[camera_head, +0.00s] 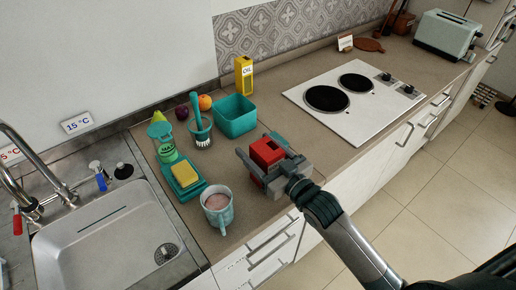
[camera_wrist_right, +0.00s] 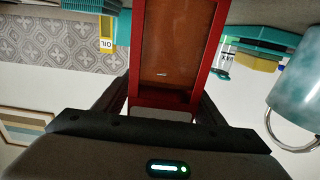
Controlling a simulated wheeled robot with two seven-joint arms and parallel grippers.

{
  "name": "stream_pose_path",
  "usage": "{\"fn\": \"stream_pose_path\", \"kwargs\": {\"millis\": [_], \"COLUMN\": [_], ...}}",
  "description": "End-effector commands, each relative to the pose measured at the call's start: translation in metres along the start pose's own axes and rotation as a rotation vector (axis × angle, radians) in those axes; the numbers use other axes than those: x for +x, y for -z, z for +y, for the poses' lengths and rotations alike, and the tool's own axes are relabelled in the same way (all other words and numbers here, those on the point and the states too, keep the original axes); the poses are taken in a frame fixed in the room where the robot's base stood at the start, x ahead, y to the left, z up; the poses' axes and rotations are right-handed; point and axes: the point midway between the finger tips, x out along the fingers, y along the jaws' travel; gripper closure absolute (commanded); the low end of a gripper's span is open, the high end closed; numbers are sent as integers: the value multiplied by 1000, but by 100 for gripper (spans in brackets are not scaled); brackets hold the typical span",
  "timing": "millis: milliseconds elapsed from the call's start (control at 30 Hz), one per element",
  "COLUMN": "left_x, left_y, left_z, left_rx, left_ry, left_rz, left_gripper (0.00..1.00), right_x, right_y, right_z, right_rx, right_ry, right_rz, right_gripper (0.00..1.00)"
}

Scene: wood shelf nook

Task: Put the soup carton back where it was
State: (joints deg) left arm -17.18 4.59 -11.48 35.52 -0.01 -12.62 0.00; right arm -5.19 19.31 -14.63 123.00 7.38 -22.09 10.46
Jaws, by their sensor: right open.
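A red carton (camera_head: 267,151), which looks like the soup carton, stands on the counter near its front edge, right of the mug. My right gripper (camera_head: 258,147) is around it, with one finger on each side. The jaws are open, and the gripper hides the carton's lower part. In the right wrist view the carton (camera_wrist_right: 172,50) shows a red frame and a brown face between the fingers (camera_wrist_right: 160,105). Whether the fingers touch it cannot be told. My left gripper is not in view.
A mug (camera_head: 218,207), a yellow sponge (camera_head: 185,174) on a teal holder, a green bottle (camera_head: 163,142), a brush (camera_head: 199,125) and a teal bin (camera_head: 234,117) stand to the left. A yellow oil container (camera_head: 244,75) is behind. The cooktop (camera_head: 345,120) lies right; the sink (camera_head: 105,235) left.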

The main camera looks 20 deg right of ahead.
Motion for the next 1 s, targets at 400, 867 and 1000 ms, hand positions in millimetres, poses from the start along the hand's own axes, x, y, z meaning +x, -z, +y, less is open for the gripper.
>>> {"fn": "stream_pose_path", "kwargs": {"millis": [400, 867, 1000], "left_x": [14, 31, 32], "left_y": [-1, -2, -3], "left_z": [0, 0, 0], "left_rx": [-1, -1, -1], "left_ry": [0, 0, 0], "left_rz": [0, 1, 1], "left_gripper": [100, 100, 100], "right_x": [-46, -112, -118], "right_y": [-2, -1, 0], "right_z": [0, 0, 0], "right_rx": [0, 0, 0], "right_ry": [1, 0, 0], "right_rz": [-1, -1, -1], "right_gripper": [36, 36, 36]}}
